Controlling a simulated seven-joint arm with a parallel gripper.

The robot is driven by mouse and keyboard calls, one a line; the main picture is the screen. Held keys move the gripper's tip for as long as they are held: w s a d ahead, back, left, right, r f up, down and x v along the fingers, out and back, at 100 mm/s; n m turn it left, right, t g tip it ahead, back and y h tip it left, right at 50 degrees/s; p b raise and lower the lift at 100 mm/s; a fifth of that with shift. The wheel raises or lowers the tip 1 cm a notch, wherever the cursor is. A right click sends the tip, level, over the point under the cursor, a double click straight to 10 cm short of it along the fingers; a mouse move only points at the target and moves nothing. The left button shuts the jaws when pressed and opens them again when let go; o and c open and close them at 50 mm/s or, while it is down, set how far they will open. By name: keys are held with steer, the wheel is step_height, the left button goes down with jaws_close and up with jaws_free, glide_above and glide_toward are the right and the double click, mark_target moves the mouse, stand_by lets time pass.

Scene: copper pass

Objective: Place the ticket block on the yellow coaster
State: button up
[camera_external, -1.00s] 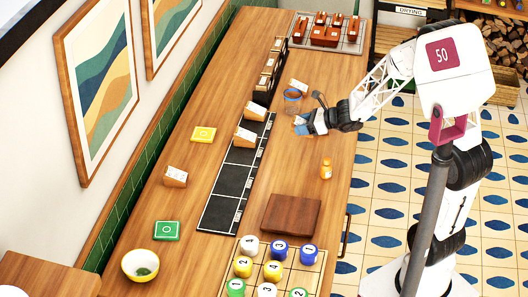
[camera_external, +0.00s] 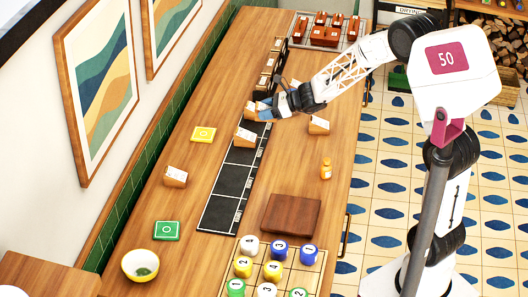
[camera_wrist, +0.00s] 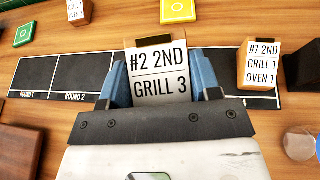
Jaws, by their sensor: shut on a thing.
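My gripper (camera_wrist: 163,85) has its blue fingers shut on a wooden ticket block (camera_wrist: 158,75) whose white face reads "#2 2ND GRILL 3". In the external view my gripper (camera_external: 264,110) holds it over the far part of the black strip, apparently raised. The yellow coaster (camera_external: 203,134) lies left of the strip, bare. It also shows at the top edge of the wrist view (camera_wrist: 178,5), beyond the held block.
A "#7" ticket block (camera_wrist: 258,65) stands on the black strip (camera_wrist: 75,75). Other ticket blocks stand left (camera_external: 175,177) and right (camera_external: 318,125) of it.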

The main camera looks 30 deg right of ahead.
steer(key=w+a+n+g+y, duration=0.1)
steer(key=w+a, duration=0.6)
steer(key=w, duration=0.2)
steer(key=n+g, duration=0.2)
glide_above(203, 134)
steer(key=shift+w+f+y, duration=0.15)
steer(key=shift+f+y, duration=0.05)
steer(key=shift+y, duration=0.2)
steer(key=shift+f, duration=3.15)
steer(key=shift+f, duration=1.85)
steer(key=shift+f, duration=0.15)
steer(key=o, duration=1)
